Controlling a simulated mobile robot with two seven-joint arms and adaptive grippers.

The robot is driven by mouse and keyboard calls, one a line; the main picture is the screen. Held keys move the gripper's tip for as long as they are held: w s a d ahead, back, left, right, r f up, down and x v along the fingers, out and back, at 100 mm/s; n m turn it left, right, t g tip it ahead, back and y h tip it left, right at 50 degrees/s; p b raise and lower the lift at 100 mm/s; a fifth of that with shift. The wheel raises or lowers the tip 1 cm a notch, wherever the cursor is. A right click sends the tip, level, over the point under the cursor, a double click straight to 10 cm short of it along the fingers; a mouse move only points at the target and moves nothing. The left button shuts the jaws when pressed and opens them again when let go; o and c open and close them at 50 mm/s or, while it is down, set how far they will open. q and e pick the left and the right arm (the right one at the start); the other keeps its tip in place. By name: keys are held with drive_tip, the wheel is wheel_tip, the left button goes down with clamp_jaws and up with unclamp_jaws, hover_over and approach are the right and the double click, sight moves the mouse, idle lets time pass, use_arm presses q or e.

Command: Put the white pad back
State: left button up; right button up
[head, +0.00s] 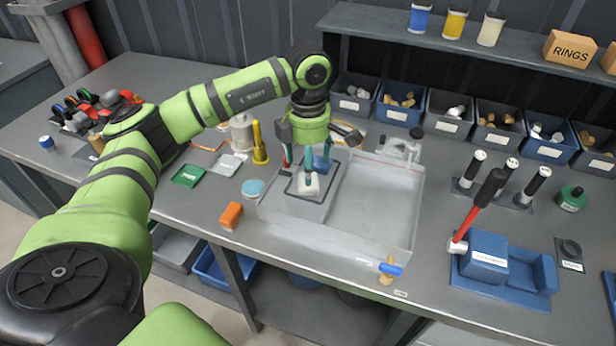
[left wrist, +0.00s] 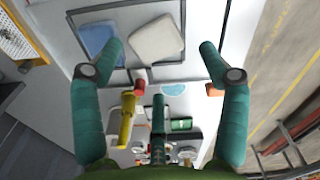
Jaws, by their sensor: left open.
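The white pad (head: 308,188) lies on a grey board with a dark outline (head: 326,208) at the left of the sink. It also shows in the left wrist view (left wrist: 158,41), beside a blue pad (left wrist: 101,42). The blue pad (head: 321,163) is partly hidden by my gripper in the head view. My left gripper (head: 306,160) points down above the board, its teal fingers spread. In the left wrist view its fingers (left wrist: 160,50) stand apart with the white pad beyond them and nothing gripped. The fingers' exact height above the pad is hard to tell.
The pale sink basin (head: 375,205) is empty, with a tap (head: 402,148) behind it. Bins (head: 448,113) line the back.

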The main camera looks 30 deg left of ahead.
use_arm(q)
wheel_tip(320, 180, up, 7)
drive_tip(key=b, duration=0.1)
drive_tip(key=shift+r, duration=0.2)
idle(2.1)
